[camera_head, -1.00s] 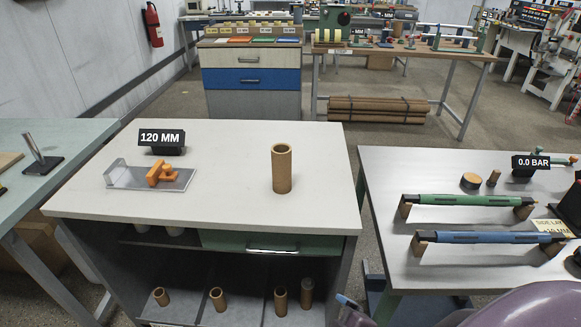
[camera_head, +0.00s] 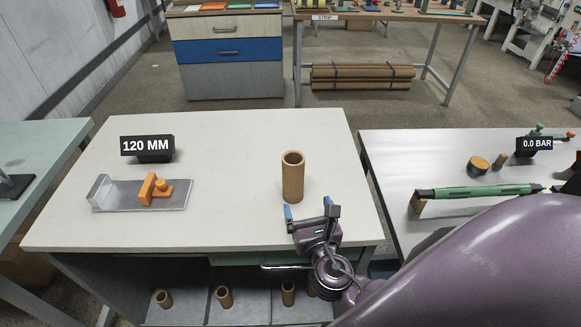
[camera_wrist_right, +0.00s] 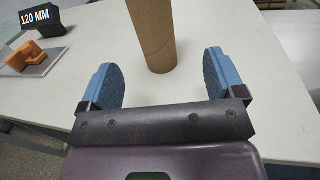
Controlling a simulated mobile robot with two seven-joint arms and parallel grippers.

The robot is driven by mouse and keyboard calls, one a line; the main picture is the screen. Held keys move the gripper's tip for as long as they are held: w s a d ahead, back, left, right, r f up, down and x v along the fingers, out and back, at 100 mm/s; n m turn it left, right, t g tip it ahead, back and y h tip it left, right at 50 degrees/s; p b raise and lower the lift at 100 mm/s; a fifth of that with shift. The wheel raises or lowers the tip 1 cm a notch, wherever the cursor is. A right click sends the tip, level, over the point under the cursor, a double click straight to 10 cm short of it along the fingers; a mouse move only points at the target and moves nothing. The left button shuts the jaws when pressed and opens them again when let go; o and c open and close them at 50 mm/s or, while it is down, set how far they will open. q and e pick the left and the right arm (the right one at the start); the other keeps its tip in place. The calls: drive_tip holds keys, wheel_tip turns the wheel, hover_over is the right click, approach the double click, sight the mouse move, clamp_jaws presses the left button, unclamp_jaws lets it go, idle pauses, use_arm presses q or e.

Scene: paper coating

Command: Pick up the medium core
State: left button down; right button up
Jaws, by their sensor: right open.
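A brown cardboard core (camera_head: 293,178) stands upright on the white tabletop, right of its middle. My right gripper (camera_head: 309,212) is at the table's front right, just in front of the core, open and empty. In the right wrist view the core (camera_wrist_right: 153,35) stands ahead of the two blue fingers (camera_wrist_right: 165,80), apart from both, roughly between their lines. Several shorter or similar cores (camera_head: 224,296) stand on the shelf below, partly hidden by my right arm. My left gripper is not in view.
A grey measuring plate (camera_head: 110,196) with an orange slider (camera_head: 152,189) lies on the table's left side, before a "120 MM" display (camera_head: 147,148). A second table (camera_head: 400,165) with a green roller (camera_head: 470,192) is at right. The middle of the white table is clear.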

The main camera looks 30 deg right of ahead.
sight(296, 184)
drive_tip(key=x, duration=0.5)
drive_tip(key=shift+w+r, duration=0.1)
drive_tip(key=shift+w, duration=0.1)
drive_tip(key=x, duration=0.4)
drive_tip(key=shift+w+a+p, duration=0.3)
drive_tip(key=shift+w+p, duration=0.05)
drive_tip(key=shift+w+d, duration=0.2)
drive_tip(key=shift+w, duration=0.2)
drive_tip(key=c, duration=1)
